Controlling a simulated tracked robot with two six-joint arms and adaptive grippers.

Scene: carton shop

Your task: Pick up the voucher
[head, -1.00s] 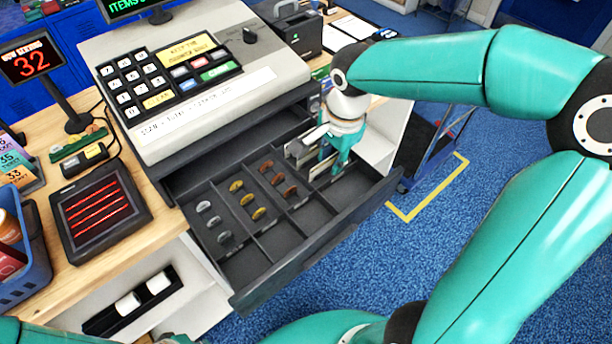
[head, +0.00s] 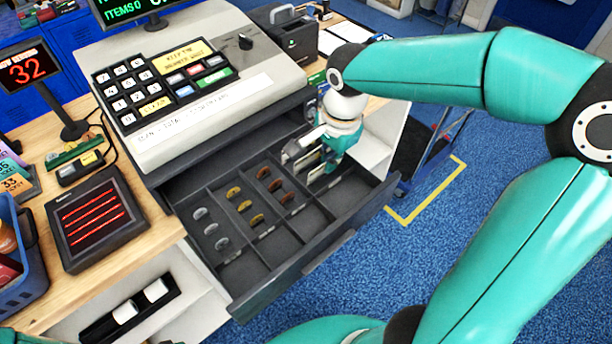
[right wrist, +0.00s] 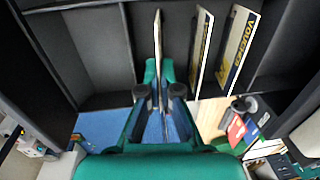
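A voucher stands edge-on between the fingers of my right gripper (right wrist: 158,85); its thin pale edge (right wrist: 157,40) shows in the right wrist view. The fingers lie close on both sides of it and appear shut on it. Two more vouchers, one in the middle (right wrist: 203,42) and one at the right (right wrist: 238,45), lean beside it, with printed lettering partly showing. In the head view my right gripper (head: 318,152) is at the rear right of the open drawer, among pale cards it partly covers. My left gripper is not in view.
The open drawer (head: 285,262) has dividers, with silver, gold and copper coins in its compartments. The cash register (head: 190,75) stands directly behind and above it. A scanner pad (head: 95,218) and a blue basket (head: 15,270) are at the left.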

